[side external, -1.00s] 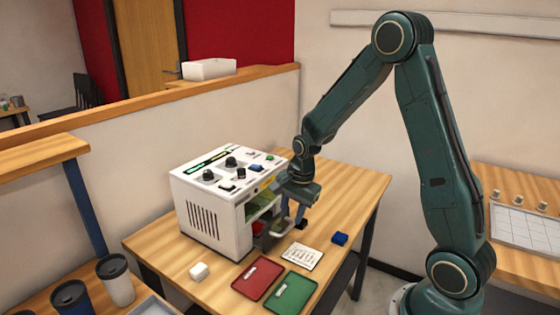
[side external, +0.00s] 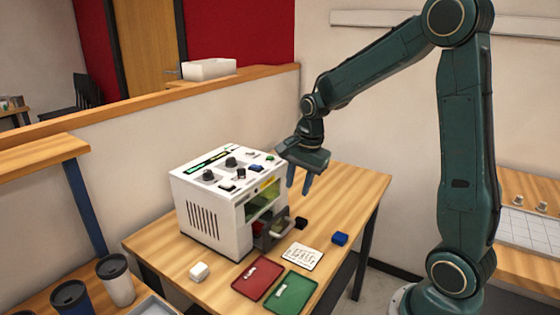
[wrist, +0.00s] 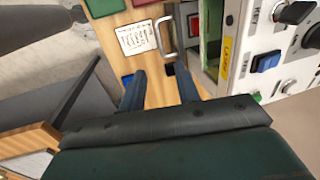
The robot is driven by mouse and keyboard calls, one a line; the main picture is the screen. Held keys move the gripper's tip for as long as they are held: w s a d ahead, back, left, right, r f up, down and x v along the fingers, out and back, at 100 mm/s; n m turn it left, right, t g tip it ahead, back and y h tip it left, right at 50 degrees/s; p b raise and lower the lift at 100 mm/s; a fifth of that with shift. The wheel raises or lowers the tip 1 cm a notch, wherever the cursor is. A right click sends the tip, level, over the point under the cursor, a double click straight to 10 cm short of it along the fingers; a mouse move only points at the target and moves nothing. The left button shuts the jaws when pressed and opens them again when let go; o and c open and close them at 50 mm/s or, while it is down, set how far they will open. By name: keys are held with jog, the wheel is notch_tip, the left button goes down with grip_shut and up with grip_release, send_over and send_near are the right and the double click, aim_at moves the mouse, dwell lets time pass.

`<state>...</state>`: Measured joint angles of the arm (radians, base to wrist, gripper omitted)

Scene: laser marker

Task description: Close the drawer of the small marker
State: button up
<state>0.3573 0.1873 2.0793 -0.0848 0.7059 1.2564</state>
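The small marker (side external: 212,222) is a white box with knobs and buttons on top, standing on the wooden table. Its dark drawer (side external: 264,240) sticks out of the front at the lower right, with a pale handle (side external: 281,227) on its face. The handle (wrist: 166,36) also shows near the top of the wrist view, with the marker's top panel (wrist: 280,60) to the right. My gripper (side external: 298,190) is in the air above the drawer, apart from it. Its two blue fingers are spread with nothing between them; they also show in the wrist view (wrist: 160,82).
A black block (side external: 301,223), a white card (side external: 302,256), a blue block (side external: 340,239), a red tray (side external: 245,288) and a green tray (side external: 300,300) lie in front of the marker. A white block (side external: 199,271) sits at the table's front. The table behind my gripper is clear.

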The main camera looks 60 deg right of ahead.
jog(key=shift+f, duration=0.1)
grip_shut()
jog(key=s+d+f+n+t+y, duration=0.1)
jog(key=s+n, duration=0.3)
jog(key=n, duration=1.3)
jog(key=s+d+f+n+t+y, duration=0.2)
jog(key=s+d+f+n+y, duration=0.1)
jog(key=n, duration=1.5)
jog(key=shift+s+d+f, duration=0.25)
jog(key=shift+s+d, duration=0.1)
jog(key=shift+s, duration=0.2)
